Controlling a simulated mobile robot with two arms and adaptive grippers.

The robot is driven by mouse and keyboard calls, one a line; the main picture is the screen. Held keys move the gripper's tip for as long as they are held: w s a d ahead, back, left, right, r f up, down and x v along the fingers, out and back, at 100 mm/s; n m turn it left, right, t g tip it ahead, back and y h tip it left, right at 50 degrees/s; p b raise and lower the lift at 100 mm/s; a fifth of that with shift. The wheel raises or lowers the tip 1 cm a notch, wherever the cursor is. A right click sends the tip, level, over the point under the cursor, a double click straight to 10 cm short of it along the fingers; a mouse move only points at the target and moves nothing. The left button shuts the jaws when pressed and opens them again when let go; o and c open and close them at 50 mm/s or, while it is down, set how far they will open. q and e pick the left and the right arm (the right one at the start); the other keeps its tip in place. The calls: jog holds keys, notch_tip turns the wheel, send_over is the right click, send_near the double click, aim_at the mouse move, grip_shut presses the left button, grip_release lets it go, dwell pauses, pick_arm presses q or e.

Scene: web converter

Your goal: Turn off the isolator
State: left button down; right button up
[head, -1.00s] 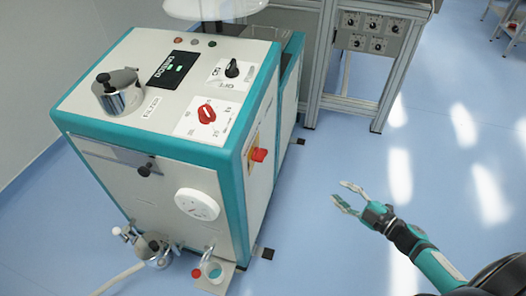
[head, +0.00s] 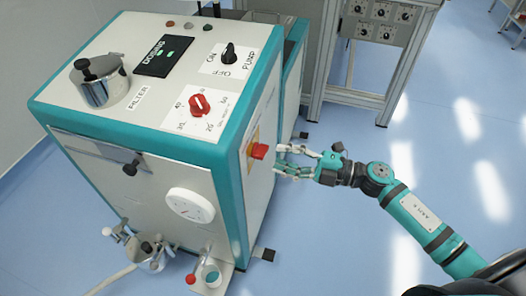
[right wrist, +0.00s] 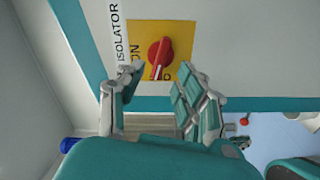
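The isolator is a red rotary knob (head: 259,151) on the machine's right side panel. In the right wrist view the red knob (right wrist: 160,54) sits on a yellow plate (right wrist: 178,35) beside the word ISOLATOR; the lettering ON shows partly at its left. My right gripper (head: 281,160) is close in front of the knob, its fingers pointing at it. In the right wrist view my right gripper (right wrist: 160,85) is open, one finger on each side below the knob, with nothing between them. I cannot tell whether a finger touches the plate. My left gripper is out of view.
The teal and white machine (head: 150,165) has a pump switch (head: 229,54), another red knob (head: 201,104) and a metal filter pot (head: 100,80) on top. A framed control stand (head: 380,40) is behind. Blue floor (head: 330,240) is clear at the right.

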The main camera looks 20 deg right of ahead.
aim_at(263, 151)
jog(key=x, duration=0.5)
jog(key=shift+w+a, duration=0.25)
grip_shut()
